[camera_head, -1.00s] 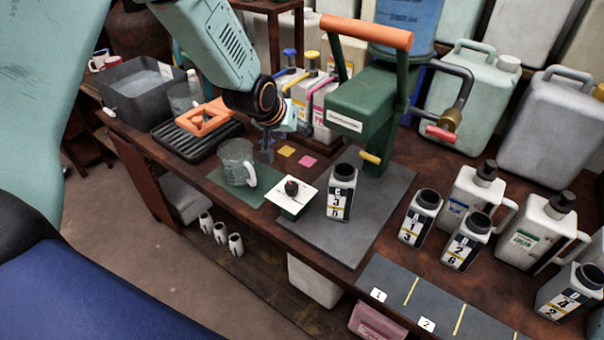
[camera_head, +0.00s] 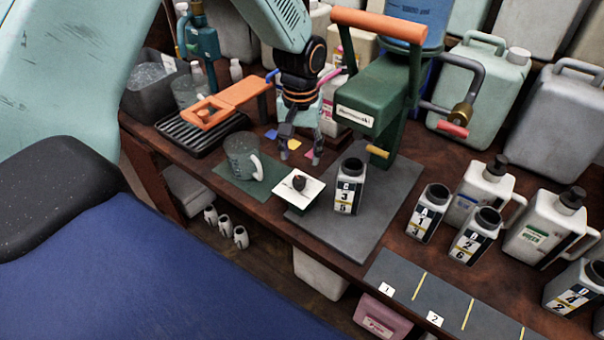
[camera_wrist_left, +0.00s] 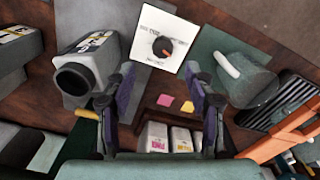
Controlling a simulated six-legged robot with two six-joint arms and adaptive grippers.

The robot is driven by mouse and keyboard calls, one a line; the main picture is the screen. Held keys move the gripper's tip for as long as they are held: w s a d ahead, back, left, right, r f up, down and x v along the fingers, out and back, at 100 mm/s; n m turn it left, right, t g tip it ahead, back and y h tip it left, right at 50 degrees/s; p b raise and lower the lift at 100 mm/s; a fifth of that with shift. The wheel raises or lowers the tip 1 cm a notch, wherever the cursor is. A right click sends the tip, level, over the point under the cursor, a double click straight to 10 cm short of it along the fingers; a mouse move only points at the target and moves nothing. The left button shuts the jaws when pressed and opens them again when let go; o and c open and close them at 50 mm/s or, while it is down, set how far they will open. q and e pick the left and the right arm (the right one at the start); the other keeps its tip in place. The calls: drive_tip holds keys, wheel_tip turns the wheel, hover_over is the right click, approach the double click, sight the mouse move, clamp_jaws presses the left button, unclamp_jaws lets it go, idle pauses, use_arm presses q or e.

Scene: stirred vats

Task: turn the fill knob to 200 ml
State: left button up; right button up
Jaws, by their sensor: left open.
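The fill knob (camera_head: 299,183) is a small dark round knob on a white square plate (camera_head: 284,194) at the bench's front edge. My left gripper (camera_head: 301,154) is open and empty, pointing down behind the knob plate. In the left wrist view its fingertips (camera_wrist_left: 161,77) stand apart, with the knob beyond and between them, not touched. My right gripper is not in view.
A clear jug (camera_head: 241,160) stands on a green mat left of the knob. A black-necked bottle (camera_head: 349,185) stands close on its right. The green press (camera_head: 370,100) with its orange handle rises behind.

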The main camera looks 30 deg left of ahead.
sight(299, 179)
use_arm(q)
drive_tip(key=shift+s+d+f, duration=0.15)
drive_tip(key=shift+f, duration=0.2)
drive_tip(key=f, duration=0.4)
drive_tip(key=a+f+b, duration=0.1)
drive_tip(key=f, duration=0.1)
drive_tip(key=shift+w+f, duration=0.2)
drive_tip(key=shift+f, duration=0.15)
drive_tip(key=shift+s+d+f, duration=0.1)
drive_tip(key=shift+d+f, duration=0.1)
drive_tip(key=shift+d, duration=0.15)
drive_tip(key=shift+a+f, duration=0.2)
drive_tip(key=shift+a, duration=0.2)
drive_tip(key=shift+c, duration=0.7)
drive_tip(key=shift+d+r, duration=0.15)
drive_tip(key=shift+d, duration=0.15)
drive_tip(key=c, duration=0.4)
drive_tip(key=shift+a, duration=0.2)
drive_tip(key=c, duration=0.3)
drive_tip(key=shift+d, duration=0.1)
clamp_jaws()
